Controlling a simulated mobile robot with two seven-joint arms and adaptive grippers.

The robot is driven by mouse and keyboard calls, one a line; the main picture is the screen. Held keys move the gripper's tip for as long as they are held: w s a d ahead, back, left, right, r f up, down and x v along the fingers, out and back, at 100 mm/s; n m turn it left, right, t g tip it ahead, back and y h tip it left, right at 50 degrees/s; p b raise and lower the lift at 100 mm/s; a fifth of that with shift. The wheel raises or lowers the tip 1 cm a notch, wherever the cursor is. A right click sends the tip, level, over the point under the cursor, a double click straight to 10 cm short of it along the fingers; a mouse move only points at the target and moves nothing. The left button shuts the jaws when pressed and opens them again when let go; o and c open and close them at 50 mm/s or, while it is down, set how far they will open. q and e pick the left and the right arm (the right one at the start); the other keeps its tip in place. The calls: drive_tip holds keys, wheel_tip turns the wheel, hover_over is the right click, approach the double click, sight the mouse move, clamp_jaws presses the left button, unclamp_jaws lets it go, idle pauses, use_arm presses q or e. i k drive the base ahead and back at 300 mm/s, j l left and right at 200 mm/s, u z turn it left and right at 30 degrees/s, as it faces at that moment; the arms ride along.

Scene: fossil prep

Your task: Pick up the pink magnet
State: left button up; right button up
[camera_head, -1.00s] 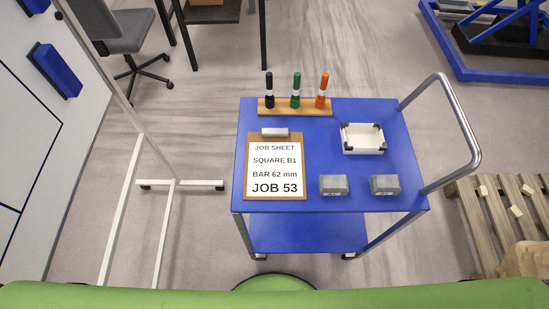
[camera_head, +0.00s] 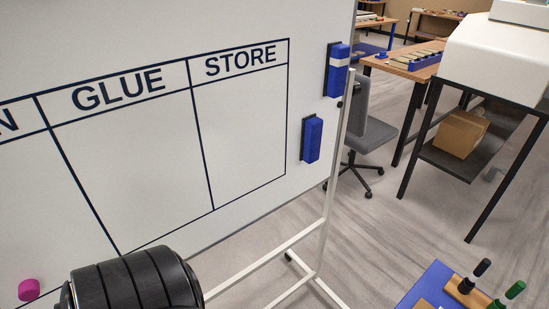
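The pink magnet (camera_head: 29,290) is a small round magenta piece at the bottom left of the head view, on the lower part of the whiteboard (camera_head: 240,150). A black ribbed part of my own arm shows at the bottom, just right of the magnet. No gripper fingers are in view, so how near they are to the magnet cannot be seen.
Two blue blocks (camera_head: 311,139) (camera_head: 339,70) are on the board's right edge. The board's white stand (camera_head: 318,245) reaches the floor. The blue cart (camera_head: 435,287) with pens is at the bottom right. A grey chair (camera_head: 370,130) and tables stand behind.

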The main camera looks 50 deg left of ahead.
sight(29, 289)
drive_tip(key=u, duration=3.45)
